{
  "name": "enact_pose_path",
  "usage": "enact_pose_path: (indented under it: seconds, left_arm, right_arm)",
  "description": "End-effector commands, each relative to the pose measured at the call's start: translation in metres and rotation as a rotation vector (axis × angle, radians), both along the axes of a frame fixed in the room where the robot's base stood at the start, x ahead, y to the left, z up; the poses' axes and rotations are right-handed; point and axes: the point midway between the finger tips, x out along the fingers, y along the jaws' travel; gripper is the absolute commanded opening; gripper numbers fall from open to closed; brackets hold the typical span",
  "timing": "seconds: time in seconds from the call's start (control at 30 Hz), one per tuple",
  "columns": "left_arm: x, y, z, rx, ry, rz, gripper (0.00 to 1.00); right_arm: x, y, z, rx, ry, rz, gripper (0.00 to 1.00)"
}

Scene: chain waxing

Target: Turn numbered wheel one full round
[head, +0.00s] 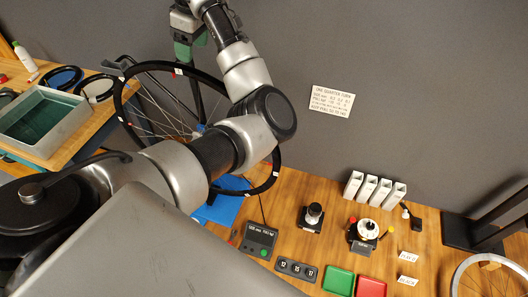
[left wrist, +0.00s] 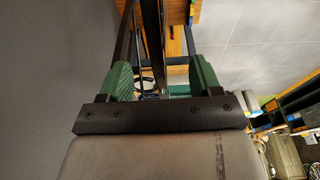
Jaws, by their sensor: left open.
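The large spoked wheel with a black rim (head: 119,102) stands upright at the left of the head view. Small white marks sit on its rim, too small to read. My left arm crosses in front of its right side and hides part of it. My left gripper (head: 188,48) is near the wheel's top edge, its green fingers pointing down. In the left wrist view, the green fingers (left wrist: 160,80) are spread apart and dark bars show between and beyond them. I cannot tell whether they touch the wheel. My right gripper is not in view.
A sign (head: 331,100) hangs on the grey wall. The wooden bench holds a display box (head: 260,238), a numbered strip (head: 296,269), a green tray (head: 339,280), a red tray (head: 371,287) and white holders (head: 376,189). A grey-rimmed green basin (head: 42,126) stands at the left.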

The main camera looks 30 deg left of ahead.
Motion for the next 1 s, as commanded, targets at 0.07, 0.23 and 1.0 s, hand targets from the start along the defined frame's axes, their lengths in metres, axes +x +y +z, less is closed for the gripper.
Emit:
enact_pose_path:
  seconds: [0.07, 0.23, 1.0]
  left_arm:
    - [-0.001, 0.003, -0.011, 0.002, 0.006, 0.000, 0.64]
    - [-0.003, 0.010, -0.042, 0.003, 0.008, -0.002, 0.64]
    - [-0.007, 0.020, -0.088, 0.006, -0.002, -0.004, 0.45]
  right_arm:
    - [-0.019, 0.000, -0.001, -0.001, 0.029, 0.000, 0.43]
    - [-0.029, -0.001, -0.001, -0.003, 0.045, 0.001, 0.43]
    - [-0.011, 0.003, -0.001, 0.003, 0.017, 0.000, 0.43]
